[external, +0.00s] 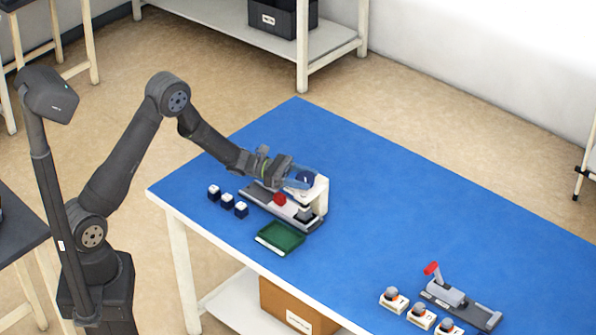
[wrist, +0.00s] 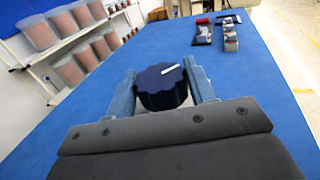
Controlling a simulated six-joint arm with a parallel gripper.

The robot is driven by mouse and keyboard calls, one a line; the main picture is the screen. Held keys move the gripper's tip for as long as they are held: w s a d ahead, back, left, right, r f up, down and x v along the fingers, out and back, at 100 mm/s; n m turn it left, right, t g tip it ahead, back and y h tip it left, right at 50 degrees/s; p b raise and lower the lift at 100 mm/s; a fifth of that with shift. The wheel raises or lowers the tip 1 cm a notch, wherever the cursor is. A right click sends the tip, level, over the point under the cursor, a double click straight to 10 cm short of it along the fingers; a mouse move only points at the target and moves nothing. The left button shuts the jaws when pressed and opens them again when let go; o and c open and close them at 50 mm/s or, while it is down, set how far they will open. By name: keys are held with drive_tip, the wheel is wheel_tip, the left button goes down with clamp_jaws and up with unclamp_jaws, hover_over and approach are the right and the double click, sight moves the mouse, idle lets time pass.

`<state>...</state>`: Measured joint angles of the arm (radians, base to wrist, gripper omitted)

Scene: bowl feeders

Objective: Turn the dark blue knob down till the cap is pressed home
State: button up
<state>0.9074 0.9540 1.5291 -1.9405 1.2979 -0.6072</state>
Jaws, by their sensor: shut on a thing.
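The dark blue knob (wrist: 161,86) has a ribbed edge and a white pointer line on top. It sits between the two fingers of my gripper (wrist: 163,90), which are shut on it. In the external view the knob (external: 306,177) is partly hidden by my gripper (external: 304,180), on top of a white press frame (external: 320,195). The press stands on a grey base (external: 262,198) with a red round knob (external: 280,199) on it. A small grey-white part shows under the press head. Whether this is the cap, and how it sits, I cannot tell.
A second fixture with a red handle (external: 432,269) and several white-orange parts (external: 393,299) are at the right front. The blue table behind is clear.

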drive_tip(key=m+g+y, duration=0.2)
drive_tip(key=g, duration=0.1)
drive_tip(key=m+g+y, duration=0.2)
drive_tip(key=g, duration=0.1)
drive_tip(key=shift+w+f+m+y, duration=0.1)
drive_tip(key=shift+w+m+y, duration=0.05)
drive_tip(key=shift+m+y, duration=0.2)
drive_tip(key=shift+d+m+g+y, duration=0.1)
drive_tip(key=shift+m+g+y, duration=1.2)
drive_tip(key=shift+m+y, duration=0.55)
drive_tip(key=shift+y, duration=0.5)
drive_tip(key=o, duration=1)
drive_tip(key=shift+c, duration=0.2)
drive_tip(key=v, duration=1.2)
